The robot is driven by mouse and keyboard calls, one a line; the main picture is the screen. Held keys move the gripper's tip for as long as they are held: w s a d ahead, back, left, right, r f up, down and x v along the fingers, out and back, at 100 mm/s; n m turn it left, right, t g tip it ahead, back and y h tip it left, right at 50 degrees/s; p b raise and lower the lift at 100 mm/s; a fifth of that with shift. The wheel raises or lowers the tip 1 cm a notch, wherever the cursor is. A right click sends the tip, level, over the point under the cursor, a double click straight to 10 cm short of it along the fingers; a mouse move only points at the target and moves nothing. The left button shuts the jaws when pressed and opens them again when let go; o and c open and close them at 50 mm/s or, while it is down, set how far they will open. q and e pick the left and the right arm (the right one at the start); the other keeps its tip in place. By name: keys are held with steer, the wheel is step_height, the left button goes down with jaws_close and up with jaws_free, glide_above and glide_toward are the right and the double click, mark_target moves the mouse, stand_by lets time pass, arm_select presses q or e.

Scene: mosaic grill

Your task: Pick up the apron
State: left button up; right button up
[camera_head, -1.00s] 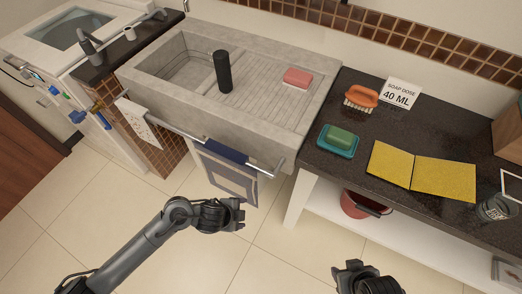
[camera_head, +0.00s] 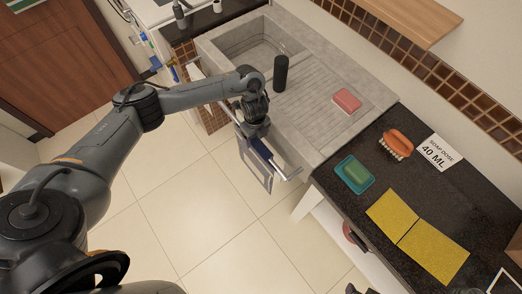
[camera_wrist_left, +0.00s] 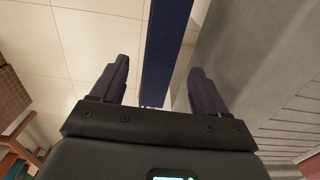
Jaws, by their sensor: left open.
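The apron (camera_head: 255,168), dark blue at the top with a grey, blue-edged panel below, hangs over the metal rail (camera_head: 287,177) on the front of the sink. My left gripper (camera_head: 257,128) is at the rail, right above the apron, and covers part of it. In the left wrist view the open fingers (camera_wrist_left: 158,66) stand on either side of a dark blue strip of the apron (camera_wrist_left: 167,40), with a gap on both sides. Only a small dark bit of my right gripper (camera_head: 357,289) shows at the bottom edge; its jaws cannot be made out.
The concrete sink (camera_head: 310,115) holds a black cylinder (camera_head: 280,73) and a pink sponge (camera_head: 347,100). The dark counter (camera_head: 340,205) at right carries a soap dish (camera_head: 355,174), a brush (camera_head: 397,144) and yellow cloths (camera_head: 418,237). The tiled floor before the sink is clear.

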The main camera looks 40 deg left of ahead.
mark_target(256, 142)
arm_select(q)
step_height(256, 142, down, 3)
steer(key=shift+s+d+r, duration=0.1)
steer(key=shift+s+r, duration=0.05)
steer(key=shift+r, duration=0.05)
steer(key=shift+f+b, duration=0.3)
steer(key=shift+f, duration=0.3)
steer(key=shift+f+b, duration=0.4)
steer(key=shift+f, duration=2)
arm_select(e)
steer(key=shift+s+f, duration=0.35)
steer(key=shift+f, duration=0.55)
arm_select(q)
jaws_close()
